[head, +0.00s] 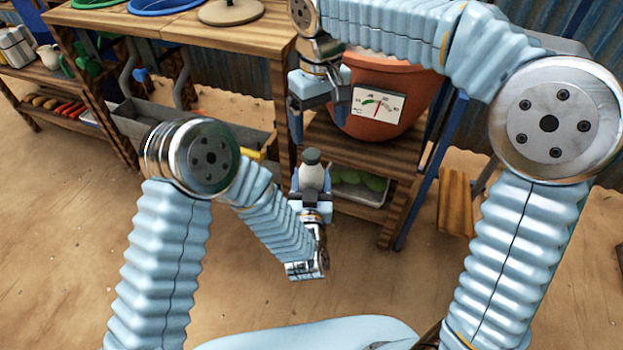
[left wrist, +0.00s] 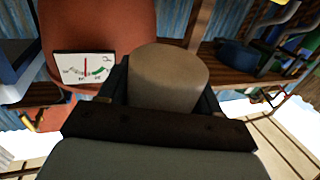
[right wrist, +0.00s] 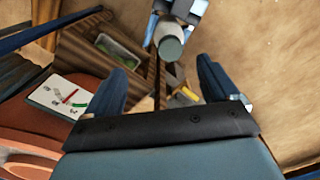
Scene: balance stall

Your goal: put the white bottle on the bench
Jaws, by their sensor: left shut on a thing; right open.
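The white bottle (head: 312,177) with a dark grey cap is upright in the jaws of my left gripper (head: 311,198), held in the air in front of the stand with the terracotta pot. The left wrist view shows its pale body (left wrist: 168,78) between the fingers. The right wrist view shows the bottle (right wrist: 168,30) from above, cap toward the camera. My right gripper (head: 319,108) is open and empty, pointing down in front of the pot. A wooden bench (head: 263,50) with hoops and a round stand on top is at the upper left.
The terracotta pot (head: 400,85) with a dial sits on a wooden stand (head: 345,150); a tray of green things (head: 358,190) is on its lower shelf. A grey trough (head: 155,115) is under the bench. A low shelf with vegetables (head: 62,106) is farther left. Open sandy floor lies in front.

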